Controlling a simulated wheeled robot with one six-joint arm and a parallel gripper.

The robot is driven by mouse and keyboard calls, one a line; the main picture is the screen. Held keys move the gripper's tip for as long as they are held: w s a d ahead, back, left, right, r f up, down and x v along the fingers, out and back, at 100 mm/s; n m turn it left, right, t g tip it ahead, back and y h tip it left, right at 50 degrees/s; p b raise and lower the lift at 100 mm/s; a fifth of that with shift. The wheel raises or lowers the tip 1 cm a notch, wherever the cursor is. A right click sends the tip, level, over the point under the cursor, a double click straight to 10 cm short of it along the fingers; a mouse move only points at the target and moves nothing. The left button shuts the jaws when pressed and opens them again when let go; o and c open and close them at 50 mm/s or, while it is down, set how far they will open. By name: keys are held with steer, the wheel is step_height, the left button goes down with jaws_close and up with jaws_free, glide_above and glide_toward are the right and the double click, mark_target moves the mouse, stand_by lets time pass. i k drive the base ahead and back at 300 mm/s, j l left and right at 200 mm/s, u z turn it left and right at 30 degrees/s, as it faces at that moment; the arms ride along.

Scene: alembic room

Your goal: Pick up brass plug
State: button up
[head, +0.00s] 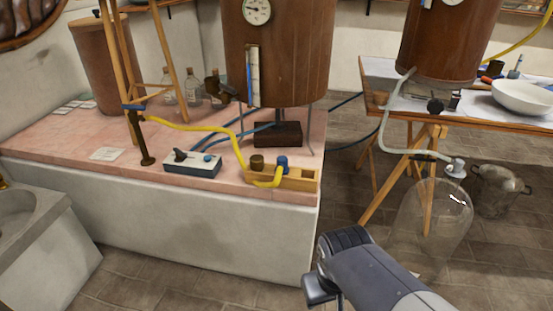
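A short brass-brown cylinder (257,162), which looks like the brass plug, stands at the left end of a small wooden tray (300,184). The tray is near the front right corner of the pink tiled bench. A blue-capped piece (282,164) stands right of the plug, with a yellow hose curving in front of it. My arm (375,272) shows at the lower right, below and apart from the bench. My gripper's fingers cannot be made out at its end, and nothing held is visible.
A blue-and-white switch box (192,164) with cables sits left of the tray. A large copper-brown vessel (278,50) stands over a dark block behind it. At right are a glass jar (432,225) and a trestle table. Floor in front of the bench is clear.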

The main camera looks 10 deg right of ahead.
mark_target(257, 161)
steer(key=i+j, duration=0.2)
steer(key=j, duration=0.15)
steer(key=i+j+z, duration=0.1)
steer(key=j, duration=0.25)
steer(key=i+j, duration=0.3)
steer(key=i+j+z, duration=0.1)
steer(key=j, duration=0.35)
steer(key=i, duration=0.1)
